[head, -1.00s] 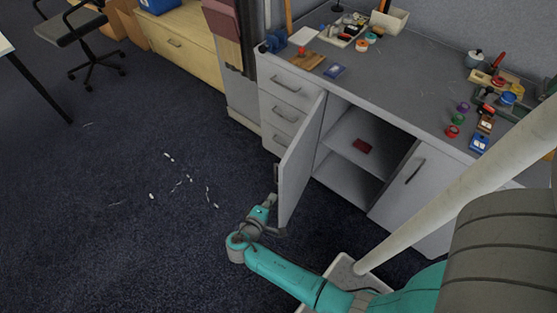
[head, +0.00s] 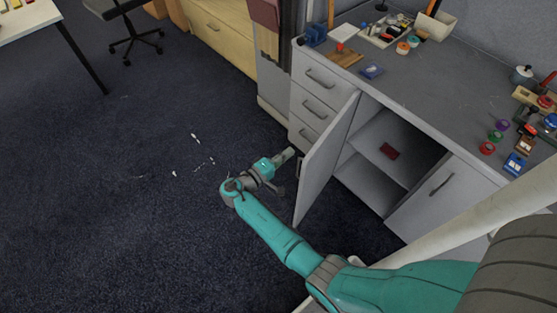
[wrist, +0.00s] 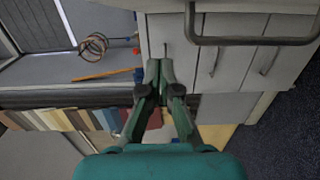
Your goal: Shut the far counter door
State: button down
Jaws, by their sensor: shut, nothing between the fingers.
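The grey counter door (head: 328,160) stands open, swung out from the counter beside its drawers. The compartment (head: 375,170) behind it is exposed, with a shelf inside. My gripper (head: 290,152) is on the door's outer side, low and close to the door and drawers; contact cannot be told. In the wrist view my gripper (wrist: 160,66) is shut and empty. A dark bar handle (wrist: 250,41) crosses the top right of that view, close to the camera and apart from the fingertips.
Drawers (head: 316,103) are left of the opening, and a shut door (head: 445,195) is right of it. A dark red item (head: 389,151) lies on the inner shelf. Small tools and parts cover the countertop (head: 430,95) in places. The carpet (head: 120,210) at left is mostly clear.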

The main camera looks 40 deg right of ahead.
jog(key=s+d, duration=0.1)
jog(key=d, duration=0.1)
jog(key=s+d, duration=0.1)
jog(key=shift+s+d, duration=0.2)
jog(key=shift+d, duration=0.15)
jog(key=shift+s+d, duration=0.2)
jog(key=shift+s, duration=0.55)
jog(key=shift+s, duration=0.15)
